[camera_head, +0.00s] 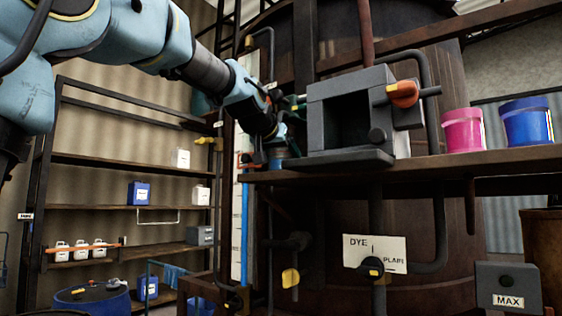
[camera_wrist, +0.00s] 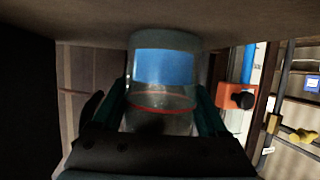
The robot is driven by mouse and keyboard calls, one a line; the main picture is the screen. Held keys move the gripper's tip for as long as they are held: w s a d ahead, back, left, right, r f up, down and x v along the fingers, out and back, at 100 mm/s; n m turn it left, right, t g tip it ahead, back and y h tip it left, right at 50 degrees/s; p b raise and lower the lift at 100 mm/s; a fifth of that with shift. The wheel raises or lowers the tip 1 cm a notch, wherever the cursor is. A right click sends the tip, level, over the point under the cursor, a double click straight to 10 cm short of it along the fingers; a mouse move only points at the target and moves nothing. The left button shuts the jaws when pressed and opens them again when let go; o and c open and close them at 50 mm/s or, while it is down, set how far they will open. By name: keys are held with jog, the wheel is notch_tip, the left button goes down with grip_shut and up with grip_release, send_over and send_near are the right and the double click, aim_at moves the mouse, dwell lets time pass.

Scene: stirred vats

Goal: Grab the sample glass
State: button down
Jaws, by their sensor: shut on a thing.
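The sample glass (camera_wrist: 165,68) is a clear cylinder with a blue band or blue contents and a thin red line around it. It fills the space between the fingers of my gripper (camera_wrist: 160,102), which is shut on it. In the head view my gripper (camera_head: 274,136) is at the left end of the wooden ledge, left of the grey box. The glass shows there only as a small bluish patch (camera_head: 278,153), partly hidden by the gripper. Whether it touches the ledge is unclear.
The grey open-fronted box (camera_head: 323,115) with an orange-handled valve (camera_head: 402,94) stands close right of my gripper. Pink (camera_head: 462,130) and blue (camera_head: 527,122) buckets stand on the ledge (camera_head: 470,163). A dark vat (camera_head: 320,245) is behind. Shelves (camera_head: 110,206) stand at left.

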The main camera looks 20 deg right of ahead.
jog(key=shift+r, duration=0.15)
jog(key=shift+r+b, duration=0.45)
jog(key=shift+r, duration=0.1)
jog(key=s+a+b, duration=1.2)
jog(key=a, duration=0.1)
jog(key=shift+a, duration=0.15)
